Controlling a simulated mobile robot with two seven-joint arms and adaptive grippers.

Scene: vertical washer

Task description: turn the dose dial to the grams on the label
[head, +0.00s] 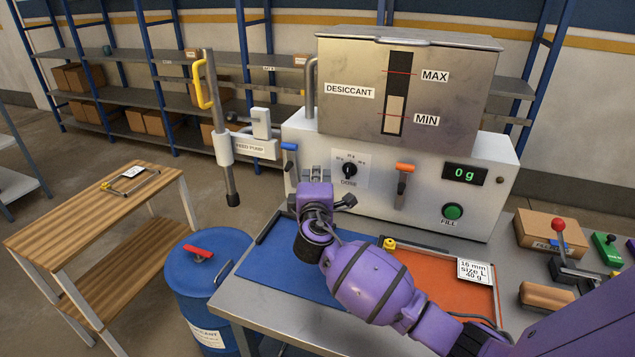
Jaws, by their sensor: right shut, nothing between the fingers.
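The dose dial (349,170) is a black knob on a white plate marked DOSE, on the front of the desiccant machine (460,205). Small gram marks ring it, too small to read surely; I cannot tell which mark it points at. The label (475,271) is a white card reading "16 mm size L 40 g", at the back right of the orange mat. My right gripper (316,175) is shut and empty, just left of and slightly below the dial, apart from it in the picture. My left gripper is out of view.
An orange-tipped lever (403,178) is right of the dial, a blue-handled one (289,158) left.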

